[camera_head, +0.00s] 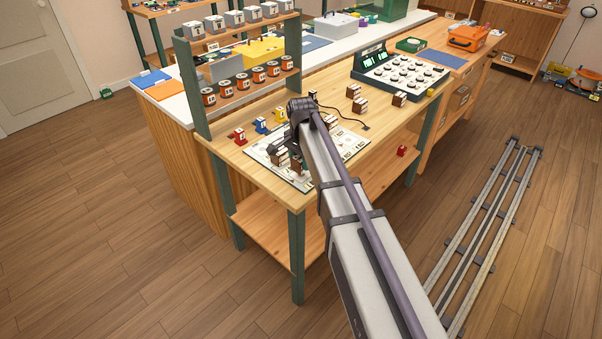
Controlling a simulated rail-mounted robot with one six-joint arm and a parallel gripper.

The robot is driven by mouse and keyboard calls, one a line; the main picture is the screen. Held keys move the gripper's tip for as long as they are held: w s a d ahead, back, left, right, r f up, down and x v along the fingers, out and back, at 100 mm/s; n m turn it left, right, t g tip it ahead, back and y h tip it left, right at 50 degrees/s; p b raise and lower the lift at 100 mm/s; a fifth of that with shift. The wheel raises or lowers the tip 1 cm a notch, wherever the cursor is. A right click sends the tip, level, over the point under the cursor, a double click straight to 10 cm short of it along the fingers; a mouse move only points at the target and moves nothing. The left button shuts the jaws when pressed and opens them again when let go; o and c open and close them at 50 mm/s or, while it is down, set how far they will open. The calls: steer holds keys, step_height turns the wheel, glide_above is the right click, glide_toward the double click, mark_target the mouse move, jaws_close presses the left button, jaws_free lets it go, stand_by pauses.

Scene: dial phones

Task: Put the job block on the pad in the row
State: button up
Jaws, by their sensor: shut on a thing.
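My arm reaches over the workbench, and my gripper (279,150) is low over a white printed board (355,146) at the bench's front left. It is shut on a small brown-and-white block (279,159), which I take to be the job block. Whether this block touches the board is too small to tell. Another brown-and-white block (297,166) is close to its right. The arm hides part of the board, and I cannot make out the single pads of the row.
Red (239,136), blue (260,125) and yellow (280,115) pieces stand behind the board. Several brown blocks (360,105) and a dark cable (352,124) lie to the right, before a green button console (400,72). A shelf with spools (240,82) rises at the back left.

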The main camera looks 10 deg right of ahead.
mark_target(301, 166)
step_height(301, 166, down, 3)
steer(key=shift+b, duration=0.75)
steer(key=shift+r, duration=0.25)
steer(key=shift+f, duration=0.2)
steer(key=o, duration=0.9)
steer(key=shift+o, duration=0.2)
steer(key=shift+r, duration=0.1)
step_height(301, 166, up, 12)
steer(key=p, duration=1.2)
steer(key=shift+r+p, duration=0.25)
steer(key=shift+p, duration=0.15)
steer(key=s+n, duration=1.1)
steer(key=s, duration=1.4)
steer(key=shift+f, duration=0.2)
